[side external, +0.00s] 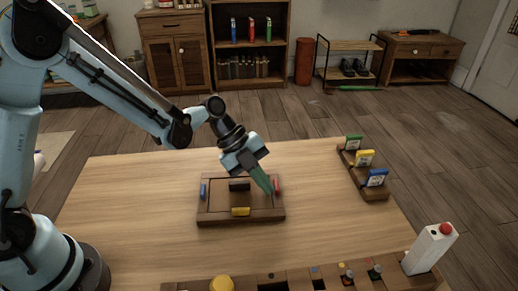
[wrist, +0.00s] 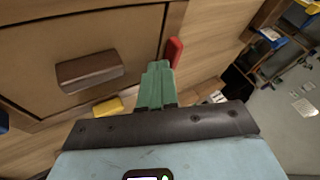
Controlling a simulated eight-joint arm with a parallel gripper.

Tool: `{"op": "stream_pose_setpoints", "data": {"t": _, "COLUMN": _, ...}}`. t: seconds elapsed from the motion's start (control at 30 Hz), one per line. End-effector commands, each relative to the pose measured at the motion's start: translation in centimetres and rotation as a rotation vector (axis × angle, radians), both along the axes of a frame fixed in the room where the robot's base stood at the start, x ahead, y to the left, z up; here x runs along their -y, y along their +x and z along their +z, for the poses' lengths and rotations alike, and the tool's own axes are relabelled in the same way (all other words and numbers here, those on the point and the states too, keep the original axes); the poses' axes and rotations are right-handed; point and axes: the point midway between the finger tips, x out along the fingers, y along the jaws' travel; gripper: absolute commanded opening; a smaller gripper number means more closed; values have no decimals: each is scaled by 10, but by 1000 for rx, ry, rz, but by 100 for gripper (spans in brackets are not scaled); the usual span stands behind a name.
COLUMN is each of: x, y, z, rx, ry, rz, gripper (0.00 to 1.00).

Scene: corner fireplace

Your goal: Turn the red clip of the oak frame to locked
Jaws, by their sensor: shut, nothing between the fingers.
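The oak frame (side external: 211,220) lies on the table, with a dark handle block (side external: 239,184) on its inner panel. Its red clip (side external: 277,185) is on the right side; in the wrist view the red clip (wrist: 173,52) lies roughly along that side rail. A yellow clip (side external: 240,211) is on the near side and a blue clip (side external: 203,191) on the left. My gripper (side external: 270,191) points down at the right rail, just left of the red clip. Its green fingers (wrist: 157,68) are shut and empty. I cannot tell whether they touch the red clip.
A wooden rack (side external: 372,192) with green, yellow and blue tags stands at the right. A long wooden tray (side external: 300,277) with small items lines the near edge, with a white red-capped carton (side external: 429,250) at its right end. The table between frame and rack is clear.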

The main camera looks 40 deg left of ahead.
Motion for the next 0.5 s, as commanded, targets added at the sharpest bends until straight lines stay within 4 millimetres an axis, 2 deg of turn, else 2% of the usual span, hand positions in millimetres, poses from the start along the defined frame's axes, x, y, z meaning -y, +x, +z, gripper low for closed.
{"op": "stream_pose_setpoints", "data": {"t": 0.5, "x": 6, "y": -4, "z": 0, "rx": 2, "ry": 0, "rz": 183, "gripper": 0}}
